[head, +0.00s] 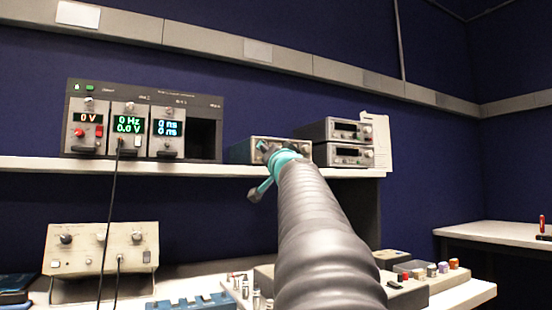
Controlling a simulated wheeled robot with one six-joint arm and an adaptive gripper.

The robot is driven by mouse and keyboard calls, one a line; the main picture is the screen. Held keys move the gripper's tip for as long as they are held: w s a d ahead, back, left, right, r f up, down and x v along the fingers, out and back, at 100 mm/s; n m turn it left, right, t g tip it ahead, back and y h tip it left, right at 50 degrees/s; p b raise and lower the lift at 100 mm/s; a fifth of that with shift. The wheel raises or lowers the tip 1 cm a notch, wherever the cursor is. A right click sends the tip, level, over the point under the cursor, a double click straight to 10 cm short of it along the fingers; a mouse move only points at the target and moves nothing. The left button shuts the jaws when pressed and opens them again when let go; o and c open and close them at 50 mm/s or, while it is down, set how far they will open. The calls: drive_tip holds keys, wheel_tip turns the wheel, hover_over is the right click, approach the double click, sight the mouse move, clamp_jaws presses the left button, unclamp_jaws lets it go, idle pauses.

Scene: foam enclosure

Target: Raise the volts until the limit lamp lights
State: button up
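A black rack (214,105) on the shelf holds three grey modules. The left module (84,145) reads 0 V in orange, with a small knob above the display, a red round part (79,132) and a dark one below. The middle module (129,147) reads 0 Hz and 0.0 V in green. The right module reads 0 ns twice. No lamp is clearly marked as the limit lamp; a small green light (90,87) shows on the rack's top edge. My gripper (259,170) is right of the rack, apart from it; its fingers are partly hidden by its teal body.
A beige bench instrument (101,250) stands below the shelf (170,168). A black cable (111,200) hangs from the middle module. Stacked grey instruments (343,155) sit right of my gripper. A crowded bench lies below; a white table (500,235) is at right.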

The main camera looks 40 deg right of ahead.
drive_tip(key=shift+v, duration=2.75)
